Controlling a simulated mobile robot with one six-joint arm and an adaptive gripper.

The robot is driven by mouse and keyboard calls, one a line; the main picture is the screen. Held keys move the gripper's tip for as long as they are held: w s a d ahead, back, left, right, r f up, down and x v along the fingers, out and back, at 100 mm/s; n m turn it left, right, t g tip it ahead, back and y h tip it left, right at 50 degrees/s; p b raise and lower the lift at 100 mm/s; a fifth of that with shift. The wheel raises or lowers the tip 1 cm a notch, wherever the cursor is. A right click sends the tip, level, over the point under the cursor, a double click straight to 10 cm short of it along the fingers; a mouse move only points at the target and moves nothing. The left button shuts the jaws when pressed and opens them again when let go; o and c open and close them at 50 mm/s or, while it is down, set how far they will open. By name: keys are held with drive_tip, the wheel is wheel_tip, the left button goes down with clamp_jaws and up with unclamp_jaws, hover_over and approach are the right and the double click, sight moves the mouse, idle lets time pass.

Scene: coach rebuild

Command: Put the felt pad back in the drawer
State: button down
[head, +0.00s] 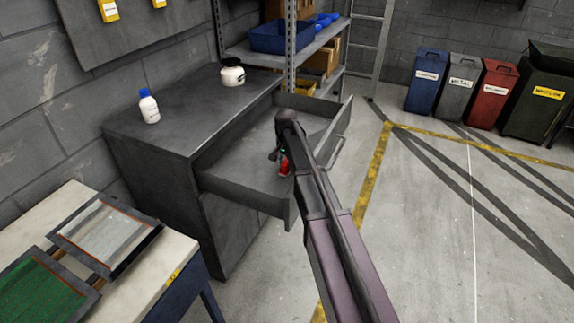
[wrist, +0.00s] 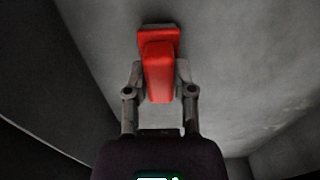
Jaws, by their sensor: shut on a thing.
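The felt pad, a red piece with a grey edge at its far end, shows in the wrist view (wrist: 160,62) and as a small red patch in the head view (head: 285,164). My gripper (wrist: 160,78) is shut on it, one finger on each side. The drawer (head: 240,194) is pulled out of the dark grey cabinet. In the head view my gripper (head: 281,157) is at the drawer, pointing down into it; my arm hides part of the drawer. The wrist view shows a grey surface under the pad with dark walls at the sides. I cannot tell whether the pad touches it.
A white bottle with a blue cap (head: 149,106) and a white pot with a dark lid (head: 231,73) stand on the cabinet top (head: 185,100). A bench with framed screens (head: 105,235) is at the lower left. Bins (head: 495,94) stand at the back right. The floor right of the drawer is clear.

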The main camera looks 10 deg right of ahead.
sight(286, 162)
drive_tip(key=shift+f, duration=0.2)
drive_tip(key=shift+c, duration=2.3)
unclamp_jaws()
drive_tip(key=shift+r, duration=0.15)
wheel_tip(286, 162, up, 12)
drive_tip(key=p, duration=1.2)
drive_tip(key=s+n, duration=0.7)
drive_tip(key=s, duration=2.2)
